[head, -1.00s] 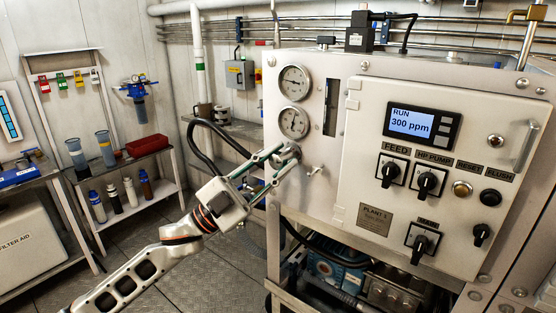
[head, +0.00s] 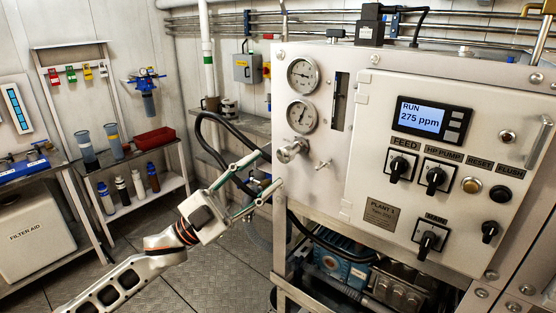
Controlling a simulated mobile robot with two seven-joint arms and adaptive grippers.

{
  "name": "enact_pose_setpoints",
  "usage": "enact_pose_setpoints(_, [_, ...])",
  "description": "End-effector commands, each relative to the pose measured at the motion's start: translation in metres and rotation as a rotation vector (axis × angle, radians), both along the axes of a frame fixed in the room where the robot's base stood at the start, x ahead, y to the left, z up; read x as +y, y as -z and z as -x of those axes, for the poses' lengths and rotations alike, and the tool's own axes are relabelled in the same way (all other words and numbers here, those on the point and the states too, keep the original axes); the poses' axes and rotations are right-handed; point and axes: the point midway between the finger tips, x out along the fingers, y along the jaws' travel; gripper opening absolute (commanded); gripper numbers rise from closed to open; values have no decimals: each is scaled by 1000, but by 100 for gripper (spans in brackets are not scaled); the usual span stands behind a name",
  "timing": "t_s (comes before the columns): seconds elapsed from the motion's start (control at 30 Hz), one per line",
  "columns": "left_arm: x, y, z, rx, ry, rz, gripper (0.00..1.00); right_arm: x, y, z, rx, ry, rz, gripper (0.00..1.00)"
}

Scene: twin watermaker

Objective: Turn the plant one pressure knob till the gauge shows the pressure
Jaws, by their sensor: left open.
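The silver pressure knob (head: 292,151) sticks out of the panel's left side, below the upper gauge (head: 302,75) and the lower gauge (head: 301,114). The gauge needles are too small to read exactly. My left gripper (head: 271,171) is open and empty, just left of and below the knob, apart from it. A nameplate (head: 382,213) on the white panel (head: 365,130) reads PLANT; its number is hard to read. The display (head: 420,118) shows RUN and 275 ppm. My right gripper is not in view.
A small valve handle (head: 323,164) sits right of the knob. Black hoses (head: 228,172) loop behind my left gripper. Switches, including the main switch (head: 431,237), are farther right. A shelf with bottles (head: 138,184) stands left; the floor between is clear.

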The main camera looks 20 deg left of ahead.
Motion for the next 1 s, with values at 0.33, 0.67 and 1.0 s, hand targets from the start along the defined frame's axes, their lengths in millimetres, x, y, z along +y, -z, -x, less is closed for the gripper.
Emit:
enact_pose_setpoints(0.33, [32, 27, 25, 0, -1, -2, 41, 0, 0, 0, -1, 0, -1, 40])
enact_pose_setpoints(0.67, [35, 29, 28, -1, 0, 0, 41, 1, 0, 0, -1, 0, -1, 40])
enact_pose_setpoints(1.0, [35, 35, 26, 15, -9, 4, 41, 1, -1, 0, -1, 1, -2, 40])
